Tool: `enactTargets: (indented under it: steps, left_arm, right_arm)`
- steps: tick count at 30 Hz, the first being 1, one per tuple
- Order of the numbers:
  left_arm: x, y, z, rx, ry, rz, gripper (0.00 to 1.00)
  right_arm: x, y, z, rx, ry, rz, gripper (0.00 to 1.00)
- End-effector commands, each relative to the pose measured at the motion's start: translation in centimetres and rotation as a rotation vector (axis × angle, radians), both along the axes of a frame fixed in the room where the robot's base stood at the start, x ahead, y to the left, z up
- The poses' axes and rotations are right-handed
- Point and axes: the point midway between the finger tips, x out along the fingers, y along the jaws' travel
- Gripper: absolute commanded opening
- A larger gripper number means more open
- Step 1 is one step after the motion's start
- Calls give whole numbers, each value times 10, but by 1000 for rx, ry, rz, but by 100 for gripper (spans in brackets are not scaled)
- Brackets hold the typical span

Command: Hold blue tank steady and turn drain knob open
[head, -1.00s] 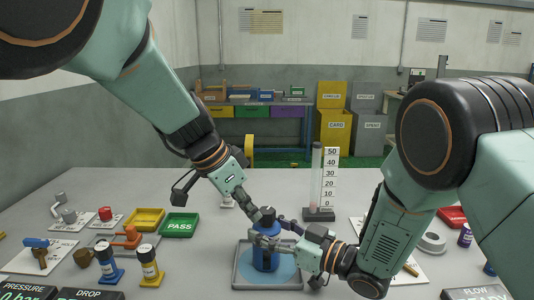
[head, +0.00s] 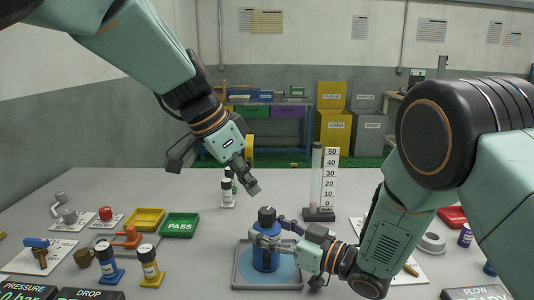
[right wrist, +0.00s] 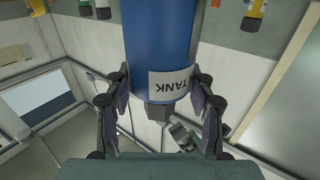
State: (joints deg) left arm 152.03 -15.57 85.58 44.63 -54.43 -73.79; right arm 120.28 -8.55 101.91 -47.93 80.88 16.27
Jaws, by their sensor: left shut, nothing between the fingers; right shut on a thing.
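The blue tank (head: 265,254) stands upright in a grey square tray (head: 238,284) with a light blue floor. A dark knob (head: 267,215) sits on its top. My right gripper (head: 268,238) is shut around the tank from the right. In the right wrist view the tank (right wrist: 160,40), with its white TANK label, is between the two fingers, and a dark end piece (right wrist: 158,112) shows on it. My left gripper (head: 251,186) is shut and empty, above and a little left of the tank, apart from the knob.
A graduated tube on a stand (head: 318,190) is behind the tank to the right. A green PASS tray (head: 180,225), a yellow tray (head: 144,219) and small blue and yellow items are at left. Table behind the tray is mostly clear.

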Motion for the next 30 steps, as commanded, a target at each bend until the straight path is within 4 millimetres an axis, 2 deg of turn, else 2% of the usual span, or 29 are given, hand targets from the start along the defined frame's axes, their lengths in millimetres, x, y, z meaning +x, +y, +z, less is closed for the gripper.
enactTargets:
  steps: [6,7,15,25,30]
  left_arm:
    - [0,0,-1,-1,1,0,0]
    - [0,0,-1,-1,1,0,0]
    - [0,0,-1,-1,1,0,0]
    - [0,0,-1,-2,1,1,0]
    - [0,1,-1,-2,1,0,0]
  right_arm:
    - [0,0,-1,0,1,-1,5]
    - [0,0,-1,0,1,-2,57]
    - [0,0,0,0,0,-1,80]
    - [0,-1,0,0,0,-1,81]
    - [-8,-15,1,2,1,-5,81]
